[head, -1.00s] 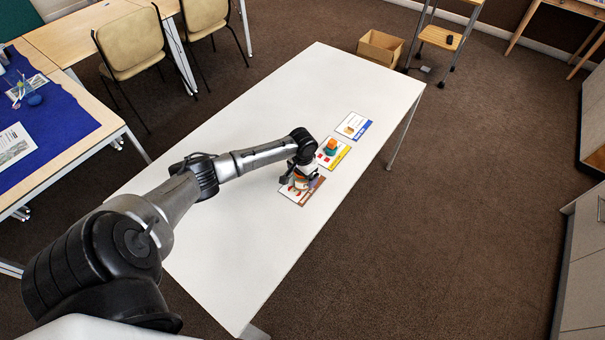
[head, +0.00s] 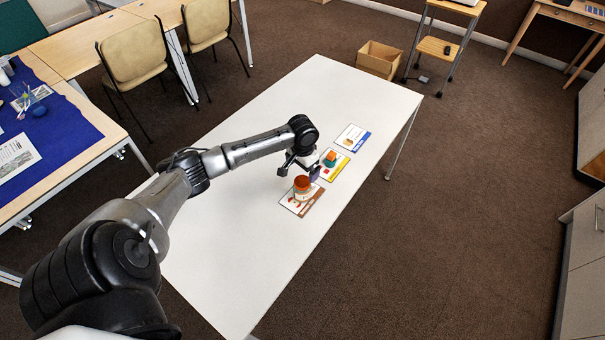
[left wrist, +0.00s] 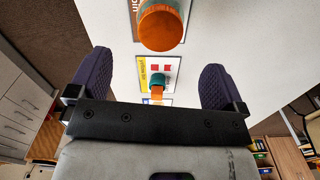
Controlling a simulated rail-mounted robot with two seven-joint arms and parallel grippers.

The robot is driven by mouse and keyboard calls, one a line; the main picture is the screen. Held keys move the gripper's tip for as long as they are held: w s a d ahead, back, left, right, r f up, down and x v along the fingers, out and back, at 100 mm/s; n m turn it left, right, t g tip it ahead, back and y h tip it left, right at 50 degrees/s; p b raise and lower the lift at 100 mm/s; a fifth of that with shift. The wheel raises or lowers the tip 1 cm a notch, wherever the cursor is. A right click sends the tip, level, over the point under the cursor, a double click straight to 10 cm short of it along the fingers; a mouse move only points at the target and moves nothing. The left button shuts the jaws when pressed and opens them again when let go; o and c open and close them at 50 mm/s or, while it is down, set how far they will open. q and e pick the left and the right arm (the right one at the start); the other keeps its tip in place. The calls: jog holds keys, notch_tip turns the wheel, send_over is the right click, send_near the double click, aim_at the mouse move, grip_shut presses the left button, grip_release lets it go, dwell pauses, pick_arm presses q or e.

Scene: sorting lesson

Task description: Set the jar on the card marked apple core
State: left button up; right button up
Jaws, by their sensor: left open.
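The jar (head: 302,184), with an orange-brown lid and a paler body, stands upright on the card with the brown edge (head: 289,206), nearest of the three cards. I cannot read that card's words. In the left wrist view the jar's round lid (left wrist: 161,27) is at the top, beyond the fingertips. My left gripper (head: 299,172) is open and empty, just behind the jar and apart from it. Its two dark fingers (left wrist: 157,80) spread wide in the left wrist view. My right gripper is not in view.
A yellow-edged card (head: 334,173) bears a teal and orange object (head: 331,159). A blue-edged card (head: 358,144) lies beyond it. The white table (head: 235,240) is clear on its near part. A cardboard box (head: 379,60) stands on the floor past the far end.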

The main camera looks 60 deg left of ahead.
pick_arm(q)
jog(key=shift+r, duration=0.45)
jog(key=shift+d+r, duration=0.1)
jog(key=shift+d, duration=0.05)
jog(key=s+d+f+m+t, duration=0.1)
jog(key=s+d+f+m, duration=0.35)
jog(key=d, duration=0.65)
jog(key=s+d+f+m, duration=0.1)
jog(key=s+d+f, duration=0.5)
jog(key=d, duration=0.6)
jog(key=s+d+r+t, duration=0.1)
jog(key=s+d+r, duration=0.3)
jog(key=s, duration=0.2)
jog(key=s+d+r+t, duration=0.1)
jog(key=s+d+r, duration=0.2)
jog(key=s, duration=0.4)
jog(key=shift+s+d+r+t, duration=0.3)
jog(key=shift+d+r, duration=0.1)
jog(key=shift+r, duration=0.4)
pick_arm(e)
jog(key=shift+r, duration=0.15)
